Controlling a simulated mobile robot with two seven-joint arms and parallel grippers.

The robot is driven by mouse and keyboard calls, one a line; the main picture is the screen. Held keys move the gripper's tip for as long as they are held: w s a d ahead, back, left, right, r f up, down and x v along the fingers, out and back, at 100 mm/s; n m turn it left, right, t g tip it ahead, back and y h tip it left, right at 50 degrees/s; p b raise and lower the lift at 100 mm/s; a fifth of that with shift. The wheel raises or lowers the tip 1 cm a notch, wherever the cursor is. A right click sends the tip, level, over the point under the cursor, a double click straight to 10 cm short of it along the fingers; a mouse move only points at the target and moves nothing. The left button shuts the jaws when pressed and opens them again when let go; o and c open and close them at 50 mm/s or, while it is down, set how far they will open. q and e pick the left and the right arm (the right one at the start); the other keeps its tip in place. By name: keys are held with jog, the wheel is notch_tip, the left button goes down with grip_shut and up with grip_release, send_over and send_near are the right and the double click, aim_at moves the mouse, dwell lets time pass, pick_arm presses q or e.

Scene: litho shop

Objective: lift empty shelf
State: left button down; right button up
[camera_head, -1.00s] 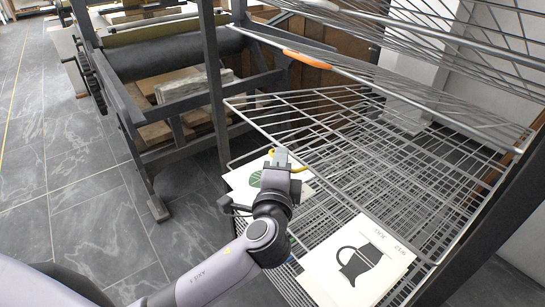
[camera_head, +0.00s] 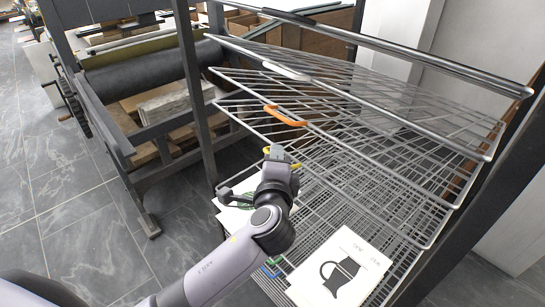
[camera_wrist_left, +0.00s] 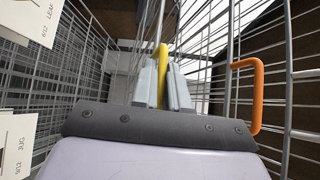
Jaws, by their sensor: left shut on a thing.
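A drying rack of wire shelves with coloured handles stands in the middle and right of the head view. My left gripper (camera_head: 277,155) is at its front-left side. In the left wrist view my gripper (camera_wrist_left: 164,88) is shut on a yellow handle (camera_wrist_left: 163,60), which stands between the two fingers. The shelf above has an orange handle (camera_head: 284,115), also seen right of the fingers in the wrist view (camera_wrist_left: 259,95). That shelf (camera_head: 350,160) is tilted and bare. My arm partly hides the yellow-handled shelf. My right gripper is not in view.
A jug print (camera_head: 340,270) lies low at the rack's front, and another print (camera_head: 232,212) lies partly behind my gripper. A shelf with a white handle (camera_head: 286,72) is tilted higher up. A press (camera_head: 140,75) stands at left. Floor (camera_head: 75,215) is clear at left.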

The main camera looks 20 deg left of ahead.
pick_arm(q)
jog(key=shift+w+d+r, duration=0.1)
jog(key=shift+r, duration=0.2)
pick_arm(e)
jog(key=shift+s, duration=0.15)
pick_arm(q)
jog(key=c, duration=1.3)
grip_release()
jog(key=shift+c, duration=0.2)
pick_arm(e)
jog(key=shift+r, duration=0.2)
pick_arm(q)
jog(key=shift+s+d, duration=0.1)
jog(key=shift+s, duration=0.2)
jog(key=v, duration=0.6)
jog(key=shift+s, duration=0.3)
jog(key=shift+r, duration=0.1)
